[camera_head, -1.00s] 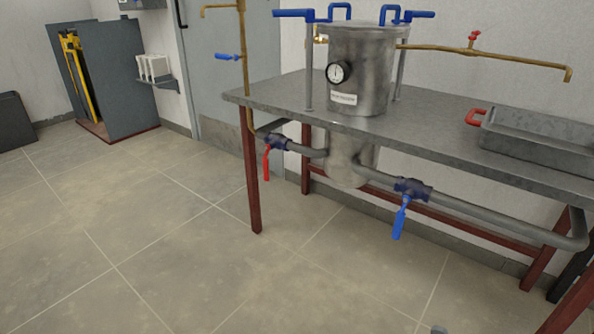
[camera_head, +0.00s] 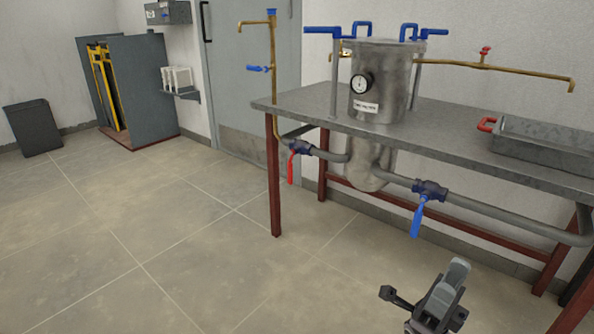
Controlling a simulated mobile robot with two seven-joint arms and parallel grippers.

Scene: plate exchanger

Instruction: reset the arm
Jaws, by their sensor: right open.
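My right gripper (camera_head: 425,295) shows at the bottom right of the head view, low in front of the table. It is open and nothing shows between its fingers. It is apart from the table and the pipes. My left gripper is not in view. The metal vessel (camera_head: 378,90) with blue clamp handles and a round gauge (camera_head: 362,84) is set through the table (camera_head: 450,125).
Under the table, a pipe carries a red-handled valve (camera_head: 291,166) and a blue-handled valve (camera_head: 418,215). A metal tray (camera_head: 545,145) with a red handle stands on the table at right. Open floor (camera_head: 150,240) lies to the left.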

